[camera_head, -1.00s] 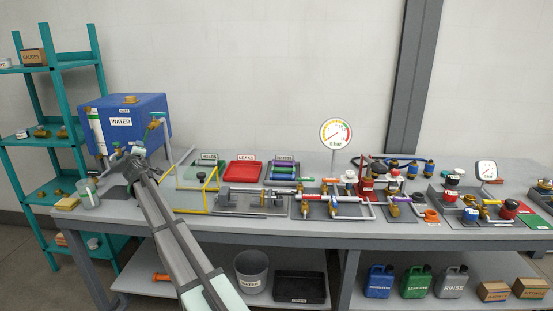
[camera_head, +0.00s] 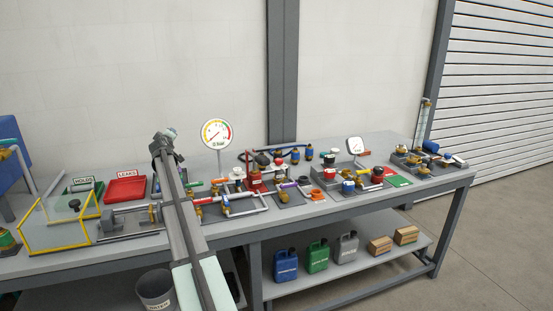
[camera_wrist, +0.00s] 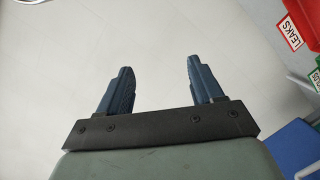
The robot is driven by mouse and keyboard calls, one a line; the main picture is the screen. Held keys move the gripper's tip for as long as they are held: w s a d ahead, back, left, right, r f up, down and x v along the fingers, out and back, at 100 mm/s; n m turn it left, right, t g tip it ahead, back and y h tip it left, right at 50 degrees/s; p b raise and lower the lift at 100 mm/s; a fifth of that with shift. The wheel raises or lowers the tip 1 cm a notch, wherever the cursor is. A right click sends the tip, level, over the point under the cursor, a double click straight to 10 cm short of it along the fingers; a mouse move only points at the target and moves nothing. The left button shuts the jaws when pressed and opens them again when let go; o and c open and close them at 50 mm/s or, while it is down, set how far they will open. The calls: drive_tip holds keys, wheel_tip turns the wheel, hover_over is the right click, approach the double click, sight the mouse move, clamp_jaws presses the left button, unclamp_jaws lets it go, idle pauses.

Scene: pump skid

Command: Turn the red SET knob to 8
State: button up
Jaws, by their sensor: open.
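A small red knob (camera_head: 377,172) stands among fittings on the right part of the bench in the head view. It is too small for me to read a SET mark, a scale or its pointer. My gripper (camera_head: 165,138) is raised over the back of the bench, well left of that knob, beside the red LEAKS tray. In the wrist view my gripper (camera_wrist: 158,75) has its two dark blue fingers wide apart with nothing between them. The knob does not show in the wrist view.
A large dial gauge (camera_head: 217,133) stands upright right of my gripper, with pipes and valves below it. A smaller gauge (camera_head: 355,146) stands behind the red knob. The LEAKS tray (camera_head: 126,189) is left of my arm. Jugs (camera_head: 317,256) sit on the lower shelf.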

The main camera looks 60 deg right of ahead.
drive_tip(key=s+d+m+g, duration=0.1)
drive_tip(key=s+d, duration=0.4)
drive_tip(key=s+d+m+g, duration=0.1)
drive_tip(key=s+d, duration=0.4)
drive_tip(key=s+d+m+h, duration=0.1)
drive_tip(key=s+d, duration=0.4)
drive_tip(key=shift+s+d+r+g, duration=0.25)
drive_tip(key=shift+d+r+g, duration=0.05)
drive_tip(key=shift+d+g, duration=0.1)
drive_tip(key=n+g+y, duration=0.3)
drive_tip(key=y, duration=1)
approach(279, 160)
drive_tip(key=x, duration=0.8)
drive_tip(key=shift+w+d+f, duration=0.2)
drive_tip(key=shift+d+f, duration=0.05)
drive_tip(key=shift+d, duration=0.05)
drive_tip(key=c, duration=1)
drive_tip(key=shift+c, duration=0.2)
